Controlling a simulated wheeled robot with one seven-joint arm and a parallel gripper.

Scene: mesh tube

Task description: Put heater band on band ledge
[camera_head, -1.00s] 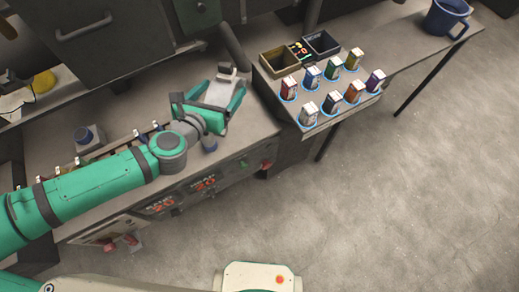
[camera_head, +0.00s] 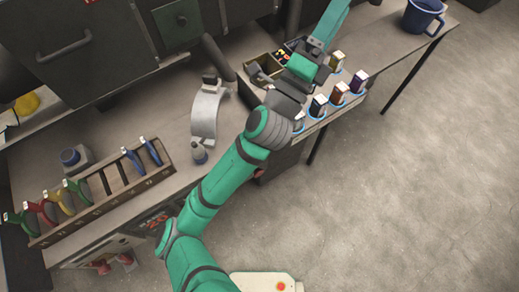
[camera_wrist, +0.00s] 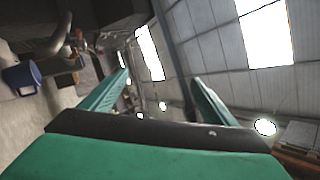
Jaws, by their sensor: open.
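The heater band (camera_head: 206,112) is a curved silver-grey strip with a dark piece at its top end. It stands on the workbench, left of the tray of small cartons, and nothing holds it. I cannot make out the band ledge as a separate part.
A wooden rack (camera_head: 110,192) with coloured-handled tools lies at the left. Small cartons (camera_head: 338,93) stand under my arm. A blue mug (camera_head: 423,15) is at the far right.

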